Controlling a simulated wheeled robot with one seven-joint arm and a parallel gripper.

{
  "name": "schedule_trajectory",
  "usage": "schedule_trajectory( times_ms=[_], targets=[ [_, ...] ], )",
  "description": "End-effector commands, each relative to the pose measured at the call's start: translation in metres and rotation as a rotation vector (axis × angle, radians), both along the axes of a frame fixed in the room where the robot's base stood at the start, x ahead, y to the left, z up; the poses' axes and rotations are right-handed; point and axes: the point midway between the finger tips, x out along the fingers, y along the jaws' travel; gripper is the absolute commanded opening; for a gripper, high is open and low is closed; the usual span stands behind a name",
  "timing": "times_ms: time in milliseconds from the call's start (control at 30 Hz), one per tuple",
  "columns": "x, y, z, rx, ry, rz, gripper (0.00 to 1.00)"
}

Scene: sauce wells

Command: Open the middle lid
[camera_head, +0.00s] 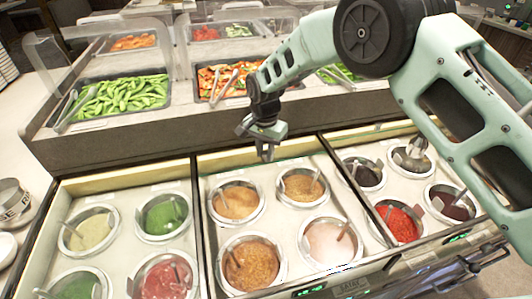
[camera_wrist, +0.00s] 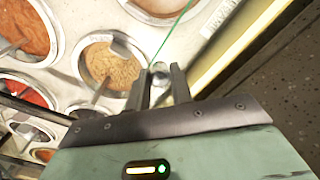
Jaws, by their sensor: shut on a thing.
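The middle well section (camera_head: 267,212) lies between the left and right sections and shows several round sauce pots. Its lid seems to be clear, and its outline is hard to make out, so I cannot tell how far it is open. My gripper (camera_head: 266,152) is at the back edge of this section. In the wrist view, my gripper (camera_wrist: 163,82) has its fingers closed around a small round clear knob (camera_wrist: 160,68), which seems to be the lid's handle. A thin green line, perhaps a glass edge, runs up from the knob.
The left section (camera_head: 122,208) and right section (camera_head: 375,148) hold more sauce pots with spoons. Behind stands a raised counter (camera_head: 150,128) with trays of green pods (camera_head: 125,95) and sliced vegetables under clear guards. My arm spans the upper right.

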Motion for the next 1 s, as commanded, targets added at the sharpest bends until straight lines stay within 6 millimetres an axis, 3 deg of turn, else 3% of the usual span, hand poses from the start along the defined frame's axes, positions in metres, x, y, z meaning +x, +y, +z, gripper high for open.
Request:
schedule_trajectory(
  times_ms=[133, 167, 200, 233, 533, 667, 1000],
  targets=[
    [0.001, 0.000, 0.001, 0.002, -0.003, 0.000, 0.00],
    [0.001, 0.000, 0.001, 0.001, -0.003, 0.000, 0.28],
    [0.001, 0.000, 0.001, 0.001, -0.003, 0.000, 0.39],
    [0.001, 0.000, 0.001, 0.001, -0.003, 0.000, 0.44],
    [0.000, 0.000, 0.002, 0.000, -0.001, 0.000, 0.44],
    [0.001, 0.001, 0.012, 0.002, -0.003, 0.000, 0.44],
    [0.001, 0.001, 0.083, 0.003, -0.006, 0.000, 0.44]
  ],
)
